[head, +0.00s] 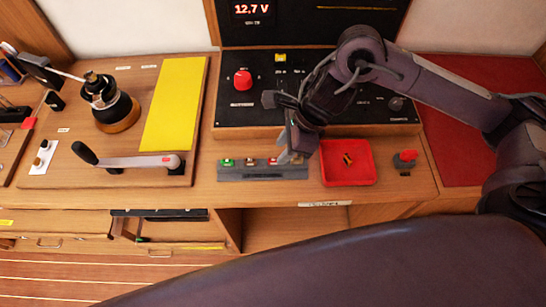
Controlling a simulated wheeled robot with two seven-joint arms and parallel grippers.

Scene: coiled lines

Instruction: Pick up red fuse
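A grey fuse rack (238,175) lies on the wooden worktop at the middle. It holds a row of small coloured fuses, with a green one (227,162) at the left end and a reddish one (250,162) beside it. More small pieces sit towards the right end, partly covered by my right gripper (289,156). That gripper points down over the right part of the rack. The frame does not show clearly whether its fingers are apart or shut on a fuse. My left gripper is not in view.
A red tray (330,178) right of the rack holds a small dark and yellow piece (348,159). A red-topped switch (406,156) stands farther right. The black panel (225,110) with a red knob (243,79) rises behind. A winch (113,110) and crank handle (135,162) are left.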

